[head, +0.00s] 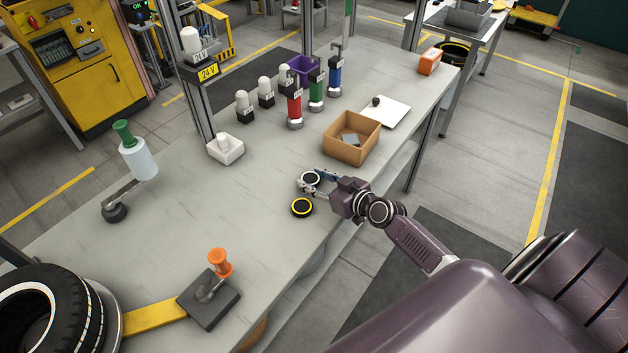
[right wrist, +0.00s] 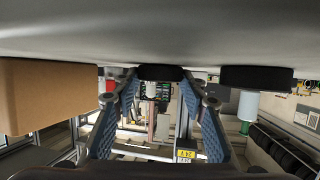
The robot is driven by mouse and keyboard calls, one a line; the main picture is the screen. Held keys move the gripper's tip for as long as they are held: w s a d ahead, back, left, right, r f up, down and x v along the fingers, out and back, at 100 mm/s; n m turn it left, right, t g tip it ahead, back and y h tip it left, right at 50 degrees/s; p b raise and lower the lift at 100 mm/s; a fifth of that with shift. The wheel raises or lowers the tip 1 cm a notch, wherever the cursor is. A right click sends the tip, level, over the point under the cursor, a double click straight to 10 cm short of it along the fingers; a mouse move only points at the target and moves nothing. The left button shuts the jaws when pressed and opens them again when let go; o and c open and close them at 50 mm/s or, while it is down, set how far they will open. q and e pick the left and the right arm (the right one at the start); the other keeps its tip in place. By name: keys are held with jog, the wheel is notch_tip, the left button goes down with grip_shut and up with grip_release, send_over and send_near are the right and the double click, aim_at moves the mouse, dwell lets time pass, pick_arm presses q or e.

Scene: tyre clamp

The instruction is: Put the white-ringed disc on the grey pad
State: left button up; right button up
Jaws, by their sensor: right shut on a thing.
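The white-ringed disc (head: 310,178) is a small black disc near the table's front edge. My right gripper (head: 313,180) reaches in from the right and is shut on it. In the right wrist view, the disc (right wrist: 160,73) shows as a dark edge between the fingertips, at or very near the table surface; I cannot tell if it touches. A flat grey piece (head: 350,139), perhaps the grey pad, lies inside the brown open box (head: 341,154) behind the gripper. My left gripper is not in view.
A white board (head: 388,111) with a black knob is beyond the box. Coloured bottles (head: 294,108) stand behind. An orange-handled clamp (head: 219,266) is at front left. The table's middle is clear.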

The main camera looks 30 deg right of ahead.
jog(key=shift+f, duration=0.15)
jog(key=o, duration=1.2)
jog(key=shift+c, duration=0.2)
